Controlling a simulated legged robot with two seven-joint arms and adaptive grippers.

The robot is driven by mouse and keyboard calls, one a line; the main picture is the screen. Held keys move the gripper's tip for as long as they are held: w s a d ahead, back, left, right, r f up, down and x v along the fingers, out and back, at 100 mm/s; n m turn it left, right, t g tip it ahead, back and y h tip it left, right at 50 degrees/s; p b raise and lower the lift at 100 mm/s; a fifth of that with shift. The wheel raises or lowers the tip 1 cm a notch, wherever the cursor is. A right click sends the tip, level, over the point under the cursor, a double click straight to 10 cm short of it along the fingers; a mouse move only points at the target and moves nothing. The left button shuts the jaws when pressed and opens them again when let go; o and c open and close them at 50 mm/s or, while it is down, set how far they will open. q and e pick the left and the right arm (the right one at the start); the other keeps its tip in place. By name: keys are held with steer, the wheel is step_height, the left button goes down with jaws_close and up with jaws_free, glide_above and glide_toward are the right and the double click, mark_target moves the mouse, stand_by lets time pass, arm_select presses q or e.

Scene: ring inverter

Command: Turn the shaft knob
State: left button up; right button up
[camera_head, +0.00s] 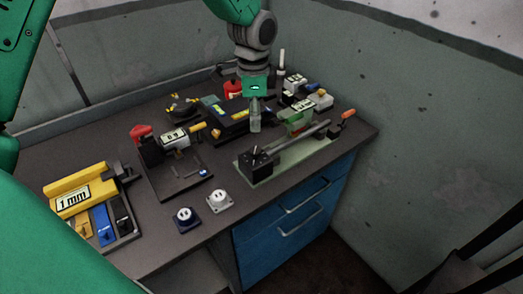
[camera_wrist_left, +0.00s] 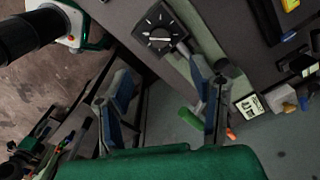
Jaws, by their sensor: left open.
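The shaft device lies along the right front of the bench. Its black block with a white-marked dial (camera_head: 257,160) is at the left end of a green base (camera_head: 292,160). A grey shaft (camera_head: 303,136) runs from it to an orange-red tip (camera_head: 348,114). My left gripper (camera_head: 255,127) hangs over the bench, pointing down, behind the dial in the picture. In the left wrist view its fingers (camera_wrist_left: 160,88) are spread and empty, with the dial (camera_wrist_left: 160,37) beyond the fingertips, apart from them. I cannot tell which part is the shaft knob. My right gripper does not show.
A yellow "1 mm" block (camera_head: 73,196) sits in a tray at the left. A clamp fixture (camera_head: 178,143), a white socket (camera_head: 219,200) and a dark socket (camera_head: 186,218) stand nearer the middle. Several small items crowd behind the shaft. Grey walls bound the back and right.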

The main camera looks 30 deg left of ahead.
mark_target(256, 150)
arm_select(q)
steer(key=f, duration=0.6)
steer(key=f+p, duration=0.1)
steer(key=f, duration=0.5)
steer(key=shift+w+a+f, duration=0.1)
steer(key=shift+a+f, duration=0.05)
steer(key=shift+a, duration=0.05)
steer(key=shift+d, duration=0.15)
steer(key=shift+d, duration=0.1)
steer(key=c, duration=1.1)
